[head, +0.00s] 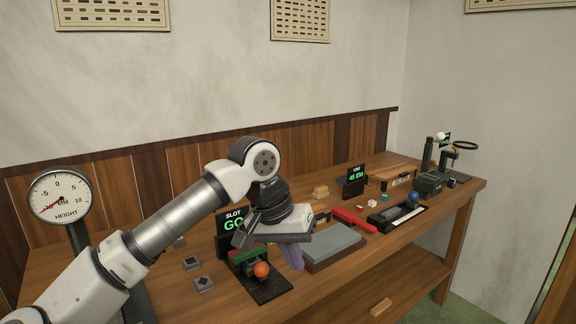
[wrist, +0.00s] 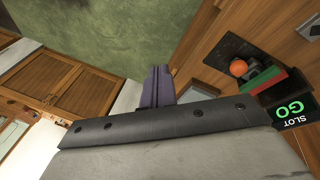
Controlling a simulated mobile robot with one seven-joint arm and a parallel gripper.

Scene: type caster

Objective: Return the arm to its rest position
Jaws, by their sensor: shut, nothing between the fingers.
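My gripper (head: 293,258) hangs over the workbench (head: 330,290) in the head view, in front of the grey slab. Its purple fingers point down and are shut with nothing between them. In the wrist view the fingers (wrist: 158,86) show together past the dark edge of the hand, with green floor behind them. My arm reaches in from the lower left and bends at a raised joint.
A "SLOT GO" sign (head: 232,222) and a black stand with an orange ball (head: 262,270) are close left of my gripper. A grey slab (head: 333,244) lies to its right. A dial gauge (head: 60,195) stands at left. Red tool (head: 354,220) and black devices (head: 430,184) stand further right.

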